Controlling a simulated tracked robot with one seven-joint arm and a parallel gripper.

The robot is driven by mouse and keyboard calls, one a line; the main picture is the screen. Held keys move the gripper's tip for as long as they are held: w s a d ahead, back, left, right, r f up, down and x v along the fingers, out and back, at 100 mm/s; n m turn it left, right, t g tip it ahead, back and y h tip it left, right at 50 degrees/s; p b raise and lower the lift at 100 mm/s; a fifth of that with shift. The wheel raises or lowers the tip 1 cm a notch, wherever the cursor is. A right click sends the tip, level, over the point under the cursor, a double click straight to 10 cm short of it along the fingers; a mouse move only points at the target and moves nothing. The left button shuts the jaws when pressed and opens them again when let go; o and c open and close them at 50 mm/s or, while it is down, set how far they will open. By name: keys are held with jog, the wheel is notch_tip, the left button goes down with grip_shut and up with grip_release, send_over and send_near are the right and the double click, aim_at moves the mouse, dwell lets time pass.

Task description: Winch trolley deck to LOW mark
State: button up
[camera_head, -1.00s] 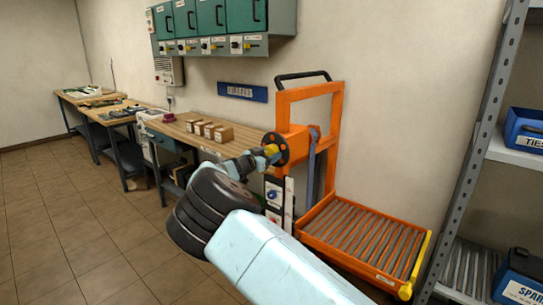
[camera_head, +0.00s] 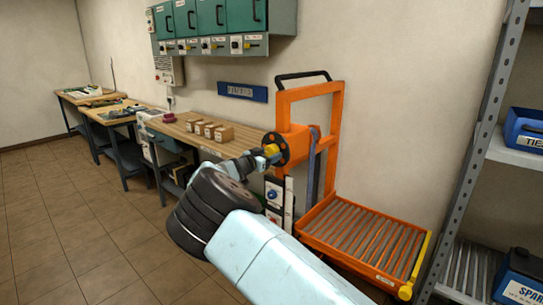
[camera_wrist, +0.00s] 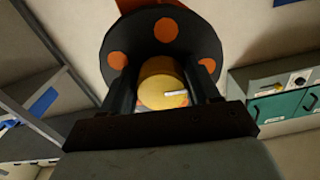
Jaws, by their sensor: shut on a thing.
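The orange trolley (camera_head: 333,148) stands against the wall, with a black push handle on top. Its roller deck (camera_head: 420,262) sits low at the front of the mast. The winch wheel (camera_head: 284,140) is a black disc with orange holes on the left side of the mast; it also shows in the wrist view (camera_wrist: 120,30). My gripper (camera_head: 264,154) is shut on the yellow winch knob (camera_wrist: 163,92), with one dark finger on each side of it. A pale upright strip (camera_head: 289,205) stands beside the mast; no LOW mark can be read on it.
A grey shelf rack (camera_head: 470,150) with blue bins stands close on the right. A wooden bench (camera_head: 185,128) with several small boxes runs along the wall behind my arm. Green wall cabinets (camera_head: 205,18) hang above. The tiled floor (camera_head: 70,230) at left is clear.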

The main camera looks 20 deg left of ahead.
jog(key=shift+d+f+n, duration=0.15)
jog(key=shift+d+n, duration=0.1)
jog(key=shift+n, duration=0.15)
